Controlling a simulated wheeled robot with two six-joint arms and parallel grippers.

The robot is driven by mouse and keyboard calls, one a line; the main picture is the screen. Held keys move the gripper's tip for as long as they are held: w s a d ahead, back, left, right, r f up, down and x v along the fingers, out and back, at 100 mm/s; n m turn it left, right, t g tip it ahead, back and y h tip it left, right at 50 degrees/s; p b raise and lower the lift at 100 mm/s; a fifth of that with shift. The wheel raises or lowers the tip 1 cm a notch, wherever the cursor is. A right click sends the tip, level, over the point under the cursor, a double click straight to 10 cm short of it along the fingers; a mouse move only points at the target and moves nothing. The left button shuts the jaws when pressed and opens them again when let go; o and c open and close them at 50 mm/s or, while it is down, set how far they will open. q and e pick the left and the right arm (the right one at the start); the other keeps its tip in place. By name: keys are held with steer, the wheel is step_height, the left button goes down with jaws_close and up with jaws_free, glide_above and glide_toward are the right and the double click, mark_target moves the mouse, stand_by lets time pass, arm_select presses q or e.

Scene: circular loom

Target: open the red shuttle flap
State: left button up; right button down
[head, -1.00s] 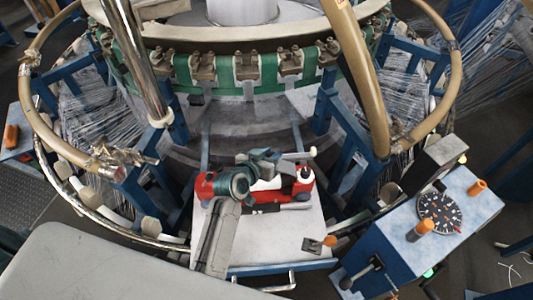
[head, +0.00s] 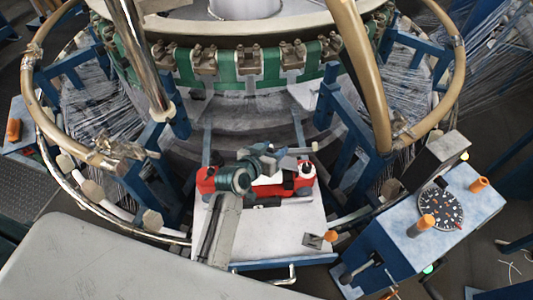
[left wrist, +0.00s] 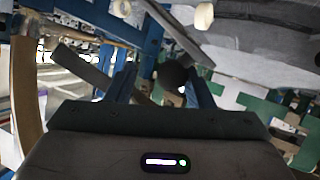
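The red shuttle (head: 306,180) lies on a white platform (head: 283,232) in the head view, with white and dark parts along its middle. My left arm comes up from the near side, and its teal wrist covers part of the shuttle's left half. My left gripper (head: 280,159) is over the shuttle's far side. In the left wrist view its two bluish fingers (left wrist: 160,85) stand apart, with a dark round part (left wrist: 173,75) showing between and beyond them. I cannot make out the flap for sure, nor whether the fingers touch the shuttle. My right gripper is not in view.
A blue control box (head: 420,225) with a dial and orange knobs stands at the right. Blue uprights (head: 350,115) and a tan ring tube (head: 365,75) flank the platform. The green-banded loom ring (head: 247,70) curves behind.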

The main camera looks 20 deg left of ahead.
arm_select(q)
steer(key=b+v, duration=0.2)
steer(key=v, duration=0.8)
steer(key=shift+s+b, duration=0.2)
steer(key=shift+b, duration=0.1)
steer(key=shift+r, duration=0.1)
